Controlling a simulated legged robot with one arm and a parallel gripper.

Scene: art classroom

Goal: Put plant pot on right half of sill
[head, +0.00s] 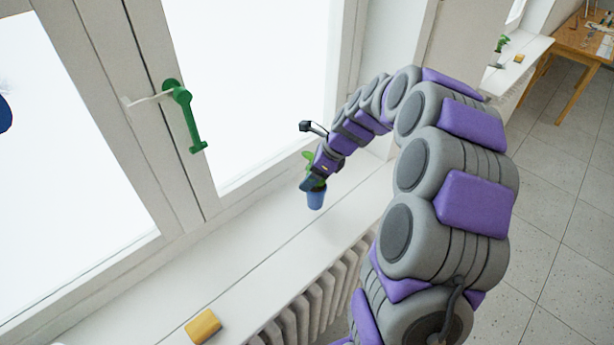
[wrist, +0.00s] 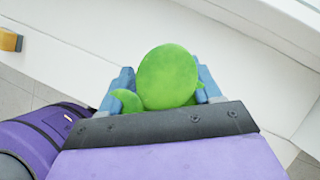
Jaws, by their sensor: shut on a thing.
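A small blue plant pot (head: 315,199) with a green plant is at my gripper (head: 313,183), over the right part of the white sill (head: 262,252) in the head view. My gripper is shut on it. In the wrist view the green leaves (wrist: 167,77) fill the space between the blue fingertips, and the pot below them is hidden. The pot looks upright. I cannot tell whether its base touches the sill.
A yellow-orange block (head: 203,326) lies on the sill at the lower left. The window with a green handle (head: 186,115) stands behind the sill, and a radiator (head: 318,298) is below. The sill between block and pot is clear. Another sill with a small plant (head: 501,43) is farther back.

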